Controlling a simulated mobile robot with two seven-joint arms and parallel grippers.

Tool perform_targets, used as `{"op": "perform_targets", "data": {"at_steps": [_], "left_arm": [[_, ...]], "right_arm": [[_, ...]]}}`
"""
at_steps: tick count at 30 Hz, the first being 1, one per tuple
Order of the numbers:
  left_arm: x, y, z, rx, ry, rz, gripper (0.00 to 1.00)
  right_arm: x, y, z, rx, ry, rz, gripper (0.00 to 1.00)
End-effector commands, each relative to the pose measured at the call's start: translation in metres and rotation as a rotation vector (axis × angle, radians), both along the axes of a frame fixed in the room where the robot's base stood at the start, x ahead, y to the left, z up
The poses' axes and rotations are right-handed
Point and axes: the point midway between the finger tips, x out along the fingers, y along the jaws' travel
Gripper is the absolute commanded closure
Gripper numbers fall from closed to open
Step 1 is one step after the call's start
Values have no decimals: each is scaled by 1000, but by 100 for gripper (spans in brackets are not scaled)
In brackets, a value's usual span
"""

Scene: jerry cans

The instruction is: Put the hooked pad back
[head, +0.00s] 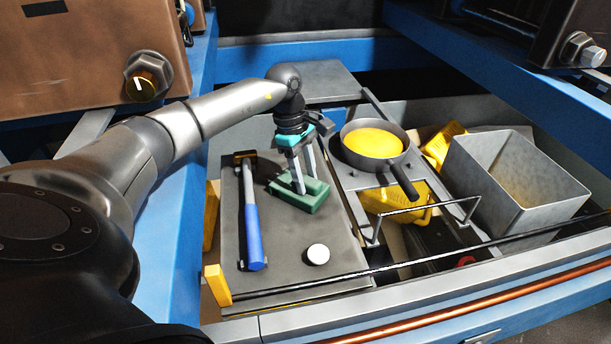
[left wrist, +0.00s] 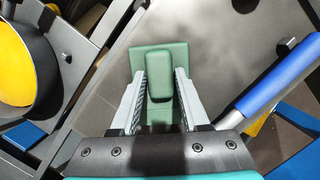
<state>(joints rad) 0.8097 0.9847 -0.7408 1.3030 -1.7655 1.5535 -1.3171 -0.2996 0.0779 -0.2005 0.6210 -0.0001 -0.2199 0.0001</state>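The green pad (head: 311,204) lies on the grey panel, with a raised green block on its top. It also shows in the left wrist view (left wrist: 174,55), where the raised block stands between my fingers. My left gripper (head: 306,182) points down over the pad, and its fingers are at either side of the raised block. In the left wrist view my left gripper (left wrist: 160,76) is open, with narrow gaps beside the block. I cannot make out a hook on the pad. The pad's near part is partly hidden by the fingers in the wrist view. My right gripper is not in view.
A hammer with a blue handle (head: 253,222) lies left of the pad, and a white round knob (head: 318,254) is in front. A pan with yellow contents (head: 373,141) and a grey bin (head: 490,190) stand to the right. A thin rail (head: 350,270) crosses the front.

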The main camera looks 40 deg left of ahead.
Motion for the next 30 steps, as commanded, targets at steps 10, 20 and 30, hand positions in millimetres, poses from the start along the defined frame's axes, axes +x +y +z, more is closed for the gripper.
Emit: {"op": "perform_targets", "data": {"at_steps": [10, 20, 30], "left_arm": [[0, 0, 0, 0, 0, 0, 26], [1, 4, 17, 1, -4, 1, 26], [-1, 22, 95, 1, -7, 2, 26]], "right_arm": [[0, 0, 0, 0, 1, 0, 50], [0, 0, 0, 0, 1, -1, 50], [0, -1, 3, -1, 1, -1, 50]]}}
